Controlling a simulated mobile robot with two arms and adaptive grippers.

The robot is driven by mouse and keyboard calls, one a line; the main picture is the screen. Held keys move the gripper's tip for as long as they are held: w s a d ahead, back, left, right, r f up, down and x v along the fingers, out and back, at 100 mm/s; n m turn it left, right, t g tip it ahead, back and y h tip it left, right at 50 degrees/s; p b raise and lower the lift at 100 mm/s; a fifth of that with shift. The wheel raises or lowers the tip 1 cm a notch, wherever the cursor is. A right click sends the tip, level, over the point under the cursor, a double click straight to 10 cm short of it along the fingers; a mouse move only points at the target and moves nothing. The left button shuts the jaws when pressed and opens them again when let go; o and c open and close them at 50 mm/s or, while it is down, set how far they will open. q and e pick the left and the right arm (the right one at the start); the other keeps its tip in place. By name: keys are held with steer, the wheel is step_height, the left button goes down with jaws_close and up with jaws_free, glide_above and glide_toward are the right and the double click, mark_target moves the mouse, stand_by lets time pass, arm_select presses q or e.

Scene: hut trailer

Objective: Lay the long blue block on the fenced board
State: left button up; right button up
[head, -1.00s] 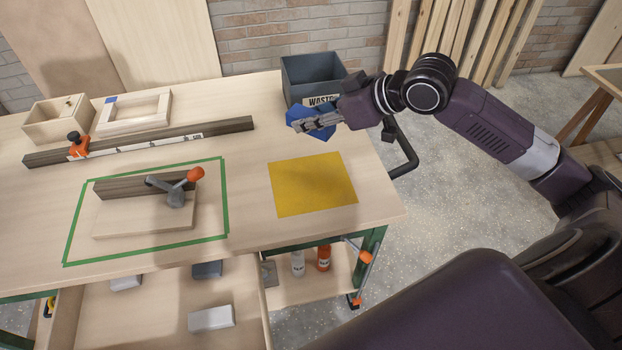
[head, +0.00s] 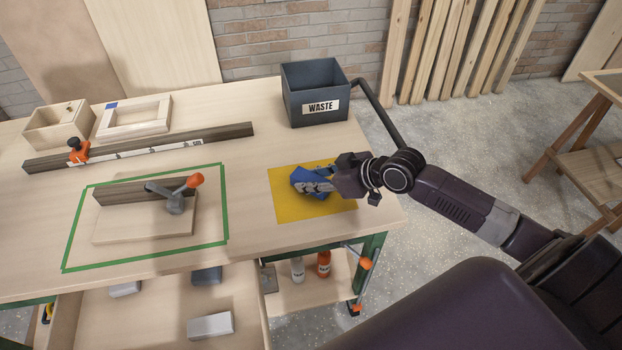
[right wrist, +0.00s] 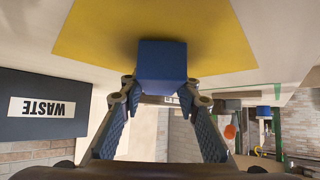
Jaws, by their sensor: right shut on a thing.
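The blue block (head: 303,180) is in my right gripper (head: 319,186), over the yellow square on the bench. In the right wrist view the blue block (right wrist: 162,66) shows its end face between the two fingertips (right wrist: 160,92) of my right gripper. Its length and whether it touches the yellow square are hard to tell. The fenced board (head: 130,232) lies to the left inside a green tape outline, with a dark fence (head: 120,191) along its back and an orange-tipped clamp (head: 176,200) on it. My left gripper is not in view.
The yellow square (head: 285,208) lies near the bench's right end. A grey waste bin (head: 305,108) stands behind it. A long dark rail (head: 215,131) with an orange stop, a wooden box (head: 58,127) and a frame lie at the back left. An open drawer (head: 160,320) is below.

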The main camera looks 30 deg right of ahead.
steer(key=shift+f, duration=0.15)
steer(key=o, duration=1.3)
